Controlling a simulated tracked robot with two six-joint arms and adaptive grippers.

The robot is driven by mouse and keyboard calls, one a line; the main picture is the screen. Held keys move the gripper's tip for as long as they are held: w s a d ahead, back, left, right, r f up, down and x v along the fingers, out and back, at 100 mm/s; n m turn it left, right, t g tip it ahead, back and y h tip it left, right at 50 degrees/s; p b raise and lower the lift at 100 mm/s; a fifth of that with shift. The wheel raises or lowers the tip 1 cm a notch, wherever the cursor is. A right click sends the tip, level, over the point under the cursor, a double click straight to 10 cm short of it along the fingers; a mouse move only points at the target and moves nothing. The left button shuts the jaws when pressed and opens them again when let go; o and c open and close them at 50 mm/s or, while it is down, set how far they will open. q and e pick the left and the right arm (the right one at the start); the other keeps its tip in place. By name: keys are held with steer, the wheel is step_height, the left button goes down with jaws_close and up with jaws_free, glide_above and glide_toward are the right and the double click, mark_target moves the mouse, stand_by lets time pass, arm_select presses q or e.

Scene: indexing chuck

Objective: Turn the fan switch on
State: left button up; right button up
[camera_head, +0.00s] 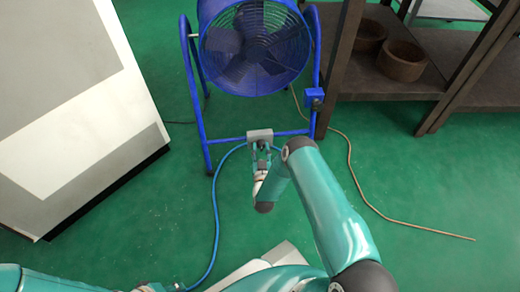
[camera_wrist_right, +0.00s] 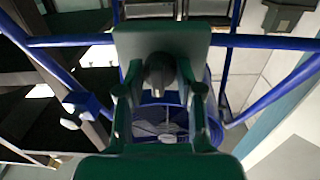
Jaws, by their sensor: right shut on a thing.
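A blue drum fan (camera_head: 255,48) stands in a blue tube frame at the top of the head view. A small blue box (camera_head: 314,98), possibly its switch, sits on the right leg of the frame; it also shows at left in the wrist view (camera_wrist_right: 86,105). My right gripper (camera_head: 261,148) is in front of the fan's lower crossbar, below and left of the box and apart from it. It is shut on a grey block (camera_head: 259,134), which shows across the fingertips in the wrist view (camera_wrist_right: 160,38). A dark rounded part (camera_wrist_right: 160,72) is between the fingers. My left gripper is barely visible and unclear.
A blue hose (camera_head: 216,215) loops from near the grey block down to the lower left. A tan cord (camera_head: 360,190) lies on the green floor at right. A dark shelf with round bowls (camera_head: 401,61) stands right of the fan. A white cabinet (camera_head: 75,90) stands at left.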

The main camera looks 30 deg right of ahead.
steer(key=shift+a, duration=0.15)
steer(key=shift+r+m, duration=0.1)
steer(key=shift+m, duration=0.2)
steer(key=shift+m+y+p, duration=0.3)
steer(key=shift+m+p, duration=0.2)
steer(key=shift+m, duration=0.4)
steer(key=m+p, duration=0.1)
steer(key=m, duration=0.2)
steer(key=shift+r, duration=0.1)
steer(key=m+y+p, duration=0.1)
steer(key=m, duration=0.4)
steer(key=shift+m, duration=0.4)
steer(key=shift+d, duration=0.2)
steer(key=o, duration=1.2)
steer(key=shift+c, duration=0.2)
